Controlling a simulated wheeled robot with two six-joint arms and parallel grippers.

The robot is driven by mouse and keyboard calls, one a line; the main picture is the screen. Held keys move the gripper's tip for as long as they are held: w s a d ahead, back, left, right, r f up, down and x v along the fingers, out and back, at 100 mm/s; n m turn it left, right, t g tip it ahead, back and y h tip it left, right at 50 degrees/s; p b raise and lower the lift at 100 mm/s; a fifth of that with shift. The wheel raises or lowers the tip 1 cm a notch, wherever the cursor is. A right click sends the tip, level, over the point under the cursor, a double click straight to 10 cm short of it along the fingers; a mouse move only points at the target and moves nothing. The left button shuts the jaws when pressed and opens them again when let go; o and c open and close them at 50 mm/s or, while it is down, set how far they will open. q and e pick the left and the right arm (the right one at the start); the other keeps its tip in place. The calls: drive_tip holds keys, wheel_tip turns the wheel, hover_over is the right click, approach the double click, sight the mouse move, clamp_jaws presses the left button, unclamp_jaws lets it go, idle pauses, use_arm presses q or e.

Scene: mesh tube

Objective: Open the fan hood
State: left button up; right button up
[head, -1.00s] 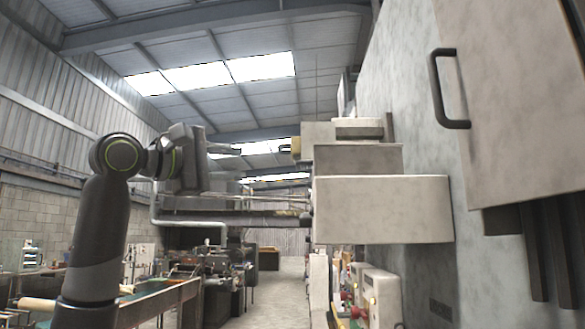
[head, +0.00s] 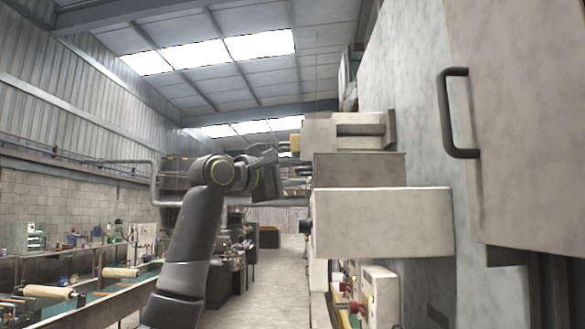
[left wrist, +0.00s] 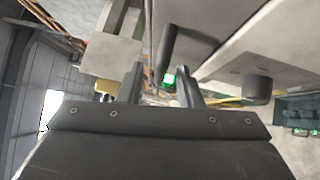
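Pale metal box-shaped housings stick out from the wall at the middle right; the lower pale box (head: 385,222) and the stepped box above it (head: 358,168) may be the fan hood, but I cannot tell which part is the hood. A dark knob (head: 306,226) sits at the lower box's left end. My left gripper (head: 298,182) is just left of these boxes. In the left wrist view its two fingers (left wrist: 162,86) are apart, with a dark bar-like handle (left wrist: 170,45) showing beyond and between them; I cannot tell if they touch it. My right gripper is out of view.
A large pale cabinet door with a dark handle (head: 460,112) stands at the right. Below the boxes is machinery with red knobs (head: 358,300). A workbench (head: 110,295) runs along the left. The floor aisle (head: 278,280) in the middle is clear.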

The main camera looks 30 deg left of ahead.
use_arm(q)
clamp_jaws()
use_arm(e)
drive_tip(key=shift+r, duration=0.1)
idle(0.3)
